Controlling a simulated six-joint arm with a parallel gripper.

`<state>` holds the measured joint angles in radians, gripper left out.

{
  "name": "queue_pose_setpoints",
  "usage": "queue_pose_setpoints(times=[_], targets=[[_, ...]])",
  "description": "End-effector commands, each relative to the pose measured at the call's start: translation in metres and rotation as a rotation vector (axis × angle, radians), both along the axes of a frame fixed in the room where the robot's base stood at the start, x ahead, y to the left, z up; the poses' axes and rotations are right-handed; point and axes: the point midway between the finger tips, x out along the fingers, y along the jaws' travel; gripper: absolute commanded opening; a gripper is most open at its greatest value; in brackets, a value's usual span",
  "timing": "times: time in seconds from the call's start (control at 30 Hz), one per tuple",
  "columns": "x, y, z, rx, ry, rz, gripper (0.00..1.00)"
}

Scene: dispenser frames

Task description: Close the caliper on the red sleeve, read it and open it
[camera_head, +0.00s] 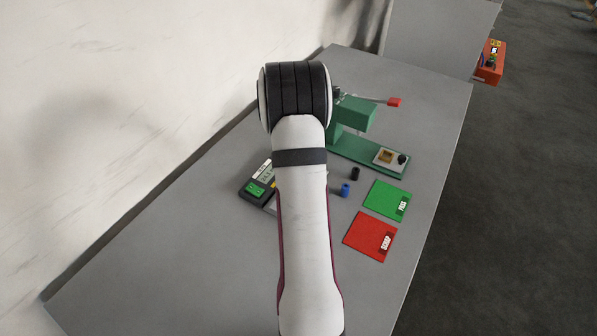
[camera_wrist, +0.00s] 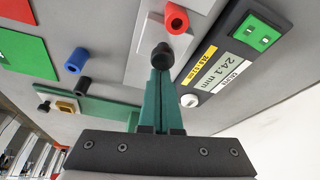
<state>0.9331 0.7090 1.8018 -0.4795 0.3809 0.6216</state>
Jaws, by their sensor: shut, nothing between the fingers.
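In the wrist view the red sleeve (camera_wrist: 177,18) stands on the light grey bed of the caliper (camera_wrist: 149,38). A black knob (camera_wrist: 162,56) on the caliper is beside the sleeve. My gripper (camera_wrist: 159,76) is shut, its green fingers together with nothing between them. The fingertips are right at the knob; I cannot tell if they touch it. The caliper's display (camera_wrist: 217,69) reads 24.1 mm, next to a yellow label.
A green button (camera_wrist: 259,36) sits on a dark box beside the display. Blue (camera_head: 346,190) and black (camera_head: 355,173) sleeves stand near the green PASS pad (camera_head: 386,200) and red SCRAP pad (camera_head: 369,237). A green press (camera_head: 356,112) with a red-tipped lever stands behind. The front table is clear.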

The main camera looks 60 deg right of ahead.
Motion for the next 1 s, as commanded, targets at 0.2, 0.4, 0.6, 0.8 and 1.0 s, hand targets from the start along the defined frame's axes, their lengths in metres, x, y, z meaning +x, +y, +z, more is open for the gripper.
queue_pose_setpoints(times=[0.2,0.4,0.6,0.8,1.0], targets=[[-0.002,0.004,-0.004,0.012,0.008,-0.004,0.0],[0.004,-0.019,-0.003,0.008,0.004,-0.006,0.0],[0.008,-0.026,0.039,-0.001,-0.002,-0.002,0.0],[0.003,-0.011,0.082,0.0,0.0,-0.001,0.0],[0.002,-0.006,0.095,0.001,0.0,-0.001,0.0]])
